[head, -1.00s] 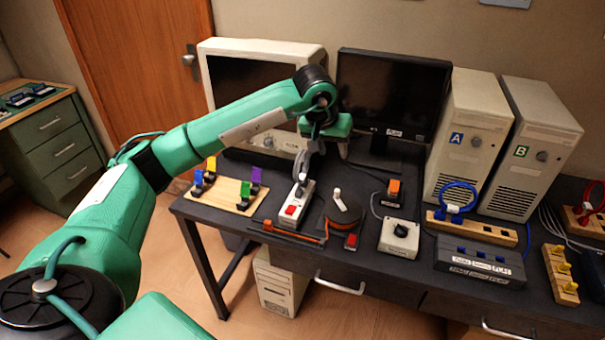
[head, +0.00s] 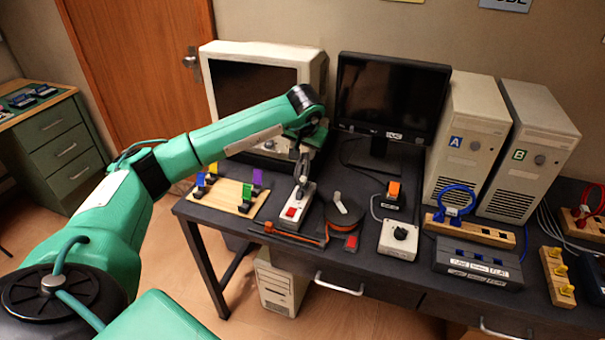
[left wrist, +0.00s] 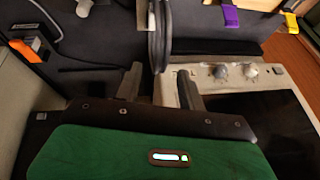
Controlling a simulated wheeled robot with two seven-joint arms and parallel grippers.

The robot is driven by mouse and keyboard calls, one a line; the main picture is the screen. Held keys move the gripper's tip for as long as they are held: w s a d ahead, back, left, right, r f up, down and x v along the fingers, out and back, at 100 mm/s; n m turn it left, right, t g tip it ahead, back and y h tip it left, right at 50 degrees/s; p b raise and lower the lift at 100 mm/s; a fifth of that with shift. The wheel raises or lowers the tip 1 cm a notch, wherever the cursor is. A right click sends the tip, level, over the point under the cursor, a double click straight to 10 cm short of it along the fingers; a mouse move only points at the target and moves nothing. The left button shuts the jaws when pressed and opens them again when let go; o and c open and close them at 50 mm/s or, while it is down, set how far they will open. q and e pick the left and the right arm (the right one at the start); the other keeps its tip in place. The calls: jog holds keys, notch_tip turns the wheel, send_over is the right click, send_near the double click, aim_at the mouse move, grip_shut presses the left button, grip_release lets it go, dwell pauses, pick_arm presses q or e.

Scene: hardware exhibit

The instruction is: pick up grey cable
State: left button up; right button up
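The grey cable (head: 301,178) is a dark grey loop standing upright at the back of a white block with a red switch (head: 291,211). In the left wrist view the loop (left wrist: 160,42) shows nearly edge-on. My left gripper (head: 306,150) is above the cable in the head view, partly hidden by its own wrist. In the left wrist view its two fingers (left wrist: 159,85) are apart, one on each side of the loop's line, with gaps beside it. My right gripper is not in view.
A beige CRT monitor (head: 214,66) stands close behind the gripper, a black flat monitor (head: 393,97) to its right. A wooden board with coloured clips (head: 240,186) lies left. An orange-dark reel (head: 343,212), grey knob box (head: 398,240) and orange-switch box (head: 393,194) stand right.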

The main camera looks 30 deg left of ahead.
aim_at(304, 154)
pick_arm(q)
jog(key=p+x, duration=0.1)
jog(key=x, duration=0.2)
jog(key=shift+w+a+f, duration=0.15)
jog(key=shift+f, duration=0.1)
jog(key=shift+w+f, duration=0.1)
jog(key=shift+f, duration=0.15)
grip_shut()
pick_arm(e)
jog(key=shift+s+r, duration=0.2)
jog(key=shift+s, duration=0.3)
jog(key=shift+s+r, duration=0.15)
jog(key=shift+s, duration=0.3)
pick_arm(q)
jog(key=shift+r, duration=0.1)
